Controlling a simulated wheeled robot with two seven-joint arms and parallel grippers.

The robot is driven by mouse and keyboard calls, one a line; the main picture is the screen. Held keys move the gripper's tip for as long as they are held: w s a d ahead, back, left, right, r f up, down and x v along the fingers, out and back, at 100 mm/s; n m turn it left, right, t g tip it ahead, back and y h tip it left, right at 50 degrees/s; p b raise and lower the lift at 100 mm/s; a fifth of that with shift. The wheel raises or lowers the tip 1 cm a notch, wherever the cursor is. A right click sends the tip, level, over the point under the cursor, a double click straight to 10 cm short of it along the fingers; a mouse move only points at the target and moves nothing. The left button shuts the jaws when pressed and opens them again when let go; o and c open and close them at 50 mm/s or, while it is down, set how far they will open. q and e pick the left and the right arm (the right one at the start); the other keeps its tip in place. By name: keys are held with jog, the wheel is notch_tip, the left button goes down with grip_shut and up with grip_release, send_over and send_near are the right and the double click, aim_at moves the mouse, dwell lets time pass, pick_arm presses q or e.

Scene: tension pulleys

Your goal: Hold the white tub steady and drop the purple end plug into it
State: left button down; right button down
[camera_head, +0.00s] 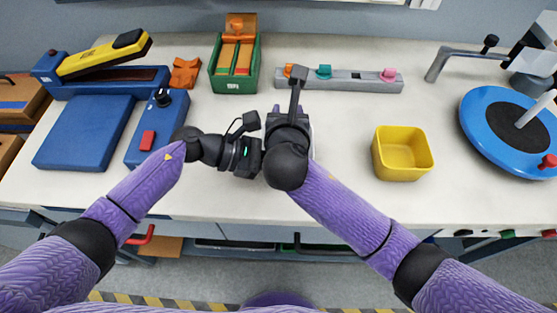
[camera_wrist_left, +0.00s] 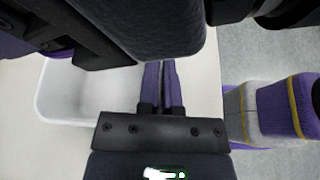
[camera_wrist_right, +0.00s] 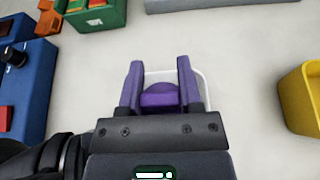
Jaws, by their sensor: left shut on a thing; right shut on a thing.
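The white tub (camera_wrist_left: 75,95) shows in the left wrist view, left of my left gripper (camera_wrist_left: 160,68). The left fingers are close together at the tub's near side, shut on its wall; the exact contact is partly hidden. My right gripper (camera_wrist_right: 160,70) points down over the tub, whose rim (camera_wrist_right: 205,88) shows behind its fingers in the right wrist view. It is shut on the purple end plug (camera_wrist_right: 160,95), held between the two purple fingers. In the head view my arms hide most of the tub and the plug.
A yellow bin (camera_head: 402,155) stands to the right, and a blue round base (camera_head: 508,120) farther right. A grey rail with coloured plugs (camera_head: 345,79) and a green box (camera_head: 222,78) lie behind. Blue devices (camera_head: 85,132) fill the left. The bench's front edge is close.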

jog(key=shift+c, duration=1)
grip_release()
jog(key=v, duration=1.2)
